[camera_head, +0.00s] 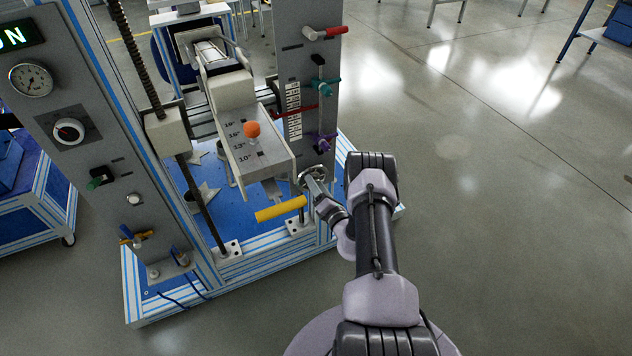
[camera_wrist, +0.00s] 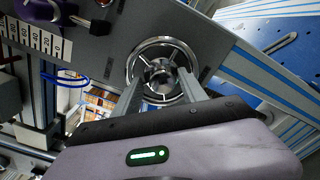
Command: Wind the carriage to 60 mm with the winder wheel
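The winder wheel (camera_wrist: 163,70) is a silver spoked ring with a hub, set on a grey panel; in the head view it (camera_head: 312,174) is small and partly covered by my gripper (camera_head: 319,188). In the wrist view my gripper (camera_wrist: 160,82) faces the wheel, its two fingers apart, one on each side of the hub. Whether they touch the hub is unclear. A white scale (camera_head: 293,110) runs down the panel with a red pointer bar (camera_head: 288,113) across it. The scale also shows in the wrist view (camera_wrist: 32,38). The pointer's reading is too small to tell.
A teal clamp (camera_head: 324,86), a purple knob (camera_head: 325,142) and a red handle (camera_head: 327,33) project from the panel.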

